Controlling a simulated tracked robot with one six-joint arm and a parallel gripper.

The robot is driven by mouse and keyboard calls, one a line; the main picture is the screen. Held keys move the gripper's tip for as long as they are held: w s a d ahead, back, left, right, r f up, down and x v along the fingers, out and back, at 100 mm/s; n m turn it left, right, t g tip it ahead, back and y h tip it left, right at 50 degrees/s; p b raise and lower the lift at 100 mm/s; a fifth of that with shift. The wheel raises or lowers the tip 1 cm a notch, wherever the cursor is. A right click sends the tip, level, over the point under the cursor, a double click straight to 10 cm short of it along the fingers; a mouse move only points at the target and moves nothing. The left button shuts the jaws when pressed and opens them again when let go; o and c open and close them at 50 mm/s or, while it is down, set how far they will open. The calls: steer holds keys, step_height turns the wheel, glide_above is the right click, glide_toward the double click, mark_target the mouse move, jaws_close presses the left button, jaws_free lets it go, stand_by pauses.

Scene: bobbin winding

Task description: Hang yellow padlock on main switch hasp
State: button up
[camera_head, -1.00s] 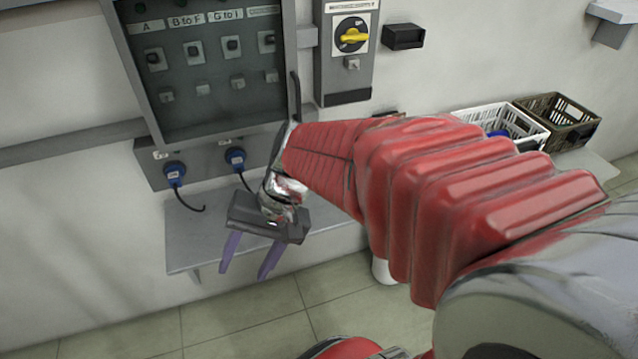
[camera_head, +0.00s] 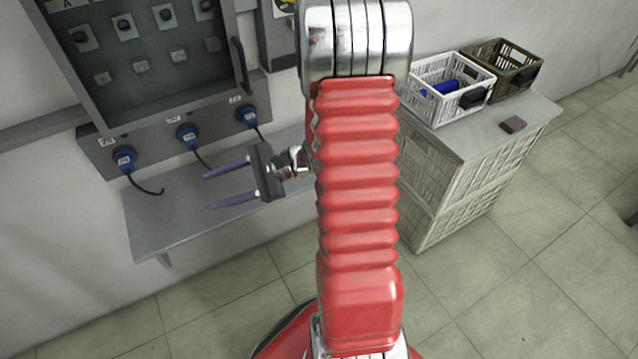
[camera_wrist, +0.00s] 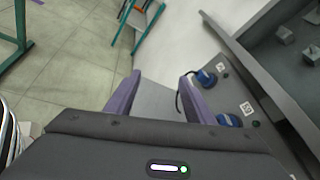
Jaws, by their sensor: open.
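My gripper (camera_head: 207,191) is open and empty, with two purple fingers pointing left above the grey shelf under the panel. The main switch box (camera_head: 279,40) stands right of the open panel at the top edge. My arm covers part of it, and its upper part is cut off by the frame. Its hasp cannot be made out. I see no yellow padlock in either current view.
Blue plugs (camera_head: 188,132) with cables hang below the grey panel (camera_head: 140,90), above the shelf (camera_head: 150,225). A white crate (camera_head: 425,105) with a blue item and a brown crate (camera_head: 525,65) stand on a cabinet at right. A small dark block (camera_head: 513,125) lies there. Floor in front is clear.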

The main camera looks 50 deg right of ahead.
steer(key=w+d+f+m+t+h, duration=0.1)
steer(key=d+f+m+t+h, duration=0.3)
steer(key=d, duration=0.4)
steer(key=w+d+f+m+t+h, duration=0.1)
steer(key=w+d+f+m+t, duration=0.1)
steer(key=d+f+m+t, duration=0.45)
steer(key=s+d+f+m+h, duration=0.3)
steer(key=d+f+m+h, duration=0.1)
steer(key=d, duration=0.3)
steer(key=s+d+f+m+g+h, duration=0.1)
steer(key=s+d+f+m+h, duration=0.3)
steer(key=d+f+h, duration=0.2)
steer(key=shift+d+f, duration=0.2)
steer(key=shift+d, duration=0.85)
steer(key=shift+w+d, duration=0.2)
steer(key=shift+w, duration=1.3)
steer(key=shift+w+d, duration=0.25)
steer(key=shift+w, duration=1.2)
steer(key=shift+w+d, duration=0.2)
steer(key=shift+w, duration=1.3)
steer(key=c, duration=1.1)
steer(key=shift+r, duration=2.55)
